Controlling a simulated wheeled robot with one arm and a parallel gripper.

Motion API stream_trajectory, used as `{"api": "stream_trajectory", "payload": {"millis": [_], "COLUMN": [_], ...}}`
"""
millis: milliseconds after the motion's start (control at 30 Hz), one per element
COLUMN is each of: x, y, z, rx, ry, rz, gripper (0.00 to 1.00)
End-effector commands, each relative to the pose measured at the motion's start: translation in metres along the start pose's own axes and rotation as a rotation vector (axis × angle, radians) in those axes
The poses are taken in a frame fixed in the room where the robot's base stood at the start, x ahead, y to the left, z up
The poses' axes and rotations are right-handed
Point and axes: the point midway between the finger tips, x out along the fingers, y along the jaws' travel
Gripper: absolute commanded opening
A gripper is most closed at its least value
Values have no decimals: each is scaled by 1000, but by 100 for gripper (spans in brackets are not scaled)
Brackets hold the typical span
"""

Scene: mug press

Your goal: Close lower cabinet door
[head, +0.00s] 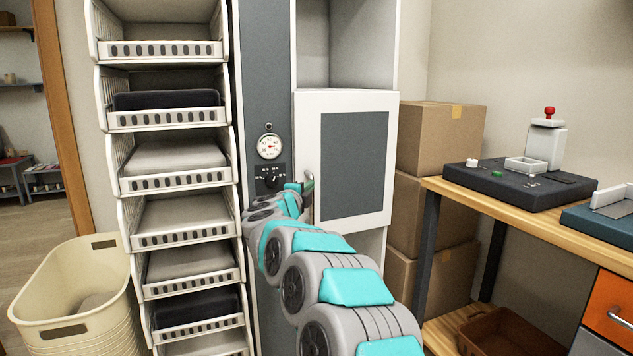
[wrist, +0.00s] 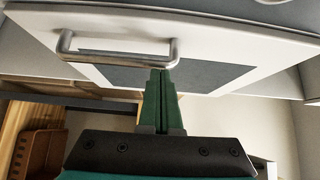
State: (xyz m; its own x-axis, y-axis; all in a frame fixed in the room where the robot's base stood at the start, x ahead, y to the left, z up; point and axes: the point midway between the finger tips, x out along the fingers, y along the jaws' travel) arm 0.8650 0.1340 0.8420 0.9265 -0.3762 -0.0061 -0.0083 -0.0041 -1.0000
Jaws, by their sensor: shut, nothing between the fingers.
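The white cabinet door (head: 385,205) with a dark grey panel stands right of centre in the head view. It fills much of the wrist view (wrist: 225,35) too. I cannot tell for sure how far it stands from its frame. Its curved metal bar handle (wrist: 110,54) shows at the upper left of the wrist view. In the head view my gripper (head: 308,184) is small and partly hidden by my arm at the door's left edge. In the wrist view my gripper (wrist: 160,75) is shut and empty, its fingertips close by one end of the handle; contact is unclear.
A gauge (head: 269,146) and knob are on the grey panel left of the door. Tiered white bins (head: 180,240) and a cream basket (head: 75,315) stand left. Cardboard boxes (head: 440,140) and a wooden workbench (head: 540,225) stand right. An open compartment (head: 360,45) is above the door.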

Motion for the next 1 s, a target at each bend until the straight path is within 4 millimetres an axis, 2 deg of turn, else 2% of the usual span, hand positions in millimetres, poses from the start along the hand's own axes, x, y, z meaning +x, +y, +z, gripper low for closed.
{"api": "stream_trajectory", "payload": {"millis": [333,1000], "x": [9,7], "y": [-1,0], "z": [13,14], "rx": [1,0], "ry": [1,-3], "rz": [0,-1], "gripper": [0,0]}}
